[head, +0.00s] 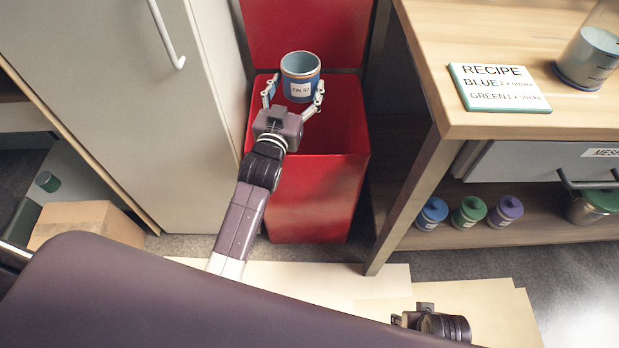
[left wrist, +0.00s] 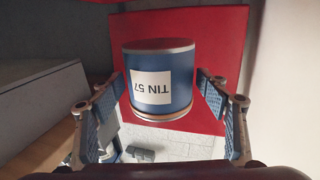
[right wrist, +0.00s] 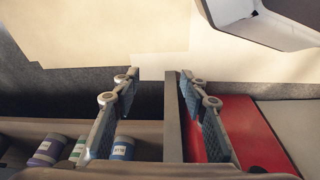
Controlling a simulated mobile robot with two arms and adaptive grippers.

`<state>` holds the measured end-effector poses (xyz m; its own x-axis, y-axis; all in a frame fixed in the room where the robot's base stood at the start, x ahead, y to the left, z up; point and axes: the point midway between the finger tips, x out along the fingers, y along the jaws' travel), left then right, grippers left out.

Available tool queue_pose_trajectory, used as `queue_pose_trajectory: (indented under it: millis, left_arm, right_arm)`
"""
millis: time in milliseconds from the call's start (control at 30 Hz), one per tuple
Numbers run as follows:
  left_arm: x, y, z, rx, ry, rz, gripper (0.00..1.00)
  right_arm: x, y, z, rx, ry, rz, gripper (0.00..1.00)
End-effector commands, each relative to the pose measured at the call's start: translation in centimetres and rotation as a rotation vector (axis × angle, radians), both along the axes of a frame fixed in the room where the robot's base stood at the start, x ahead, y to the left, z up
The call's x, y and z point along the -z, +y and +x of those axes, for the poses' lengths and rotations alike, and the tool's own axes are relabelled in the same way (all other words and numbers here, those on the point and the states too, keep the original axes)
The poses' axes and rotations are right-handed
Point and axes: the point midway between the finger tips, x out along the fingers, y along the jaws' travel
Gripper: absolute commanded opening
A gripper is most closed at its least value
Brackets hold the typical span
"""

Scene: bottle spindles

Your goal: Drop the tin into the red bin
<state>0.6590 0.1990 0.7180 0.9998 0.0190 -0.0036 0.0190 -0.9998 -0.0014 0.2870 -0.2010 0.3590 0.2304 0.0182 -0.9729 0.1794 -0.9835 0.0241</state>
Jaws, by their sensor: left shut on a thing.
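The tin (head: 300,78) is a blue can with a bare metal rim and a white label reading TIN 57. My left gripper (head: 293,97) is shut on it, with a finger on each side, and holds it upright in the head view. The tin also fills the middle of the left wrist view (left wrist: 158,80). The red bin (head: 312,195) stands open with its lid raised at the back. In the head view the tin appears over the bin's opening. My right gripper (right wrist: 160,75) is open and empty in the right wrist view, with its fingers apart.
A grey cabinet (head: 120,90) stands left of the bin. A wooden bench (head: 430,60) stands to its right, with a recipe sign (head: 497,88) on top and several small lidded pots (head: 468,212) on its lower shelf. A cardboard box (head: 88,222) sits at lower left.

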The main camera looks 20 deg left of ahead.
Motion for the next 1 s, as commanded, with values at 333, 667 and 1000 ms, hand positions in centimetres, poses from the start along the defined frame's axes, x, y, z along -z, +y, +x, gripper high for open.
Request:
queue_pose_trajectory:
  millis: [333,667,1000]
  left_arm:
    - [1.5,0.0,0.0,0.001,-0.002,0.000,0.39]
    - [2.7,0.0,0.0,0.001,-0.002,0.000,0.39]
    - [4.8,0.0,0.0,0.001,-0.003,0.000,0.39]
  right_arm:
    - [-5.0,0.0,0.9,0.005,-0.029,0.002,0.40]
    - [-10.0,-0.1,0.7,0.009,-0.056,0.003,0.40]
    - [-12.8,-0.3,-0.3,0.011,-0.076,0.003,0.40]
